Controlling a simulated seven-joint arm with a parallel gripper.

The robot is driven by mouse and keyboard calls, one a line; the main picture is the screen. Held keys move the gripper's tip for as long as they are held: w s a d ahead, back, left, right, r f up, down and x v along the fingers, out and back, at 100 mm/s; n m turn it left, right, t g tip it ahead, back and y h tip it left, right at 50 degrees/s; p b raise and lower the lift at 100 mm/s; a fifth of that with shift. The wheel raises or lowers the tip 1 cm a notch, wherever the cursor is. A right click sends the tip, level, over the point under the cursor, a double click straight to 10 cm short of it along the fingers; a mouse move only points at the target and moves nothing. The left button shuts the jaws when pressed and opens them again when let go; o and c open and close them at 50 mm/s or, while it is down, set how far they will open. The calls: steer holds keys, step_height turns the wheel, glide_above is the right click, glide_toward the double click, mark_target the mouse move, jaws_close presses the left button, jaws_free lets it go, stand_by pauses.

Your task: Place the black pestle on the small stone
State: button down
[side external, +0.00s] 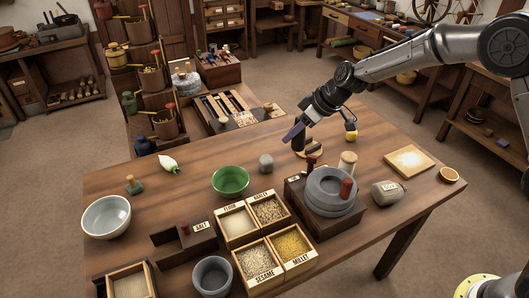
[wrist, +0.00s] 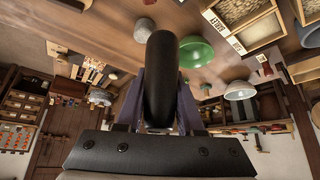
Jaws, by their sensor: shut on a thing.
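My gripper (side external: 298,134) is shut on the black pestle (wrist: 161,75), above the table behind the quern. In the wrist view the pestle stands out long and dark between the purple fingers. In the side view it is small and dark below the fingers (side external: 299,144). The small stone (side external: 266,162), grey and rounded, sits on the table to the left of and below my gripper in the picture, apart from the pestle. A grey stone (wrist: 144,28) shows partly behind the pestle's tip in the wrist view.
The green bowl (side external: 230,181) stands left of the stone. Labelled grain boxes (side external: 266,211) lie in front. Bare wood surrounds the stone.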

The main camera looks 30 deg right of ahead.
steer(key=w+a+f, duration=0.1)
steer(key=w+f, duration=0.2)
steer(key=w, duration=0.1)
steer(key=w+a+f, duration=0.1)
steer(key=w+f, duration=0.2)
steer(key=w, duration=0.1)
steer(key=w+a+f, duration=0.1)
steer(key=w+f, duration=0.2)
steer(key=w, duration=0.1)
steer(key=shift+w+a+f, duration=0.15)
steer(key=shift+w+f, duration=0.1)
steer(key=shift+f, duration=1.5)
steer(key=shift+f, duration=0.1)
steer(key=shift+f, duration=0.1)
steer(key=c, duration=0.5)
jaws_free()
steer(key=shift+c, duration=0.2)
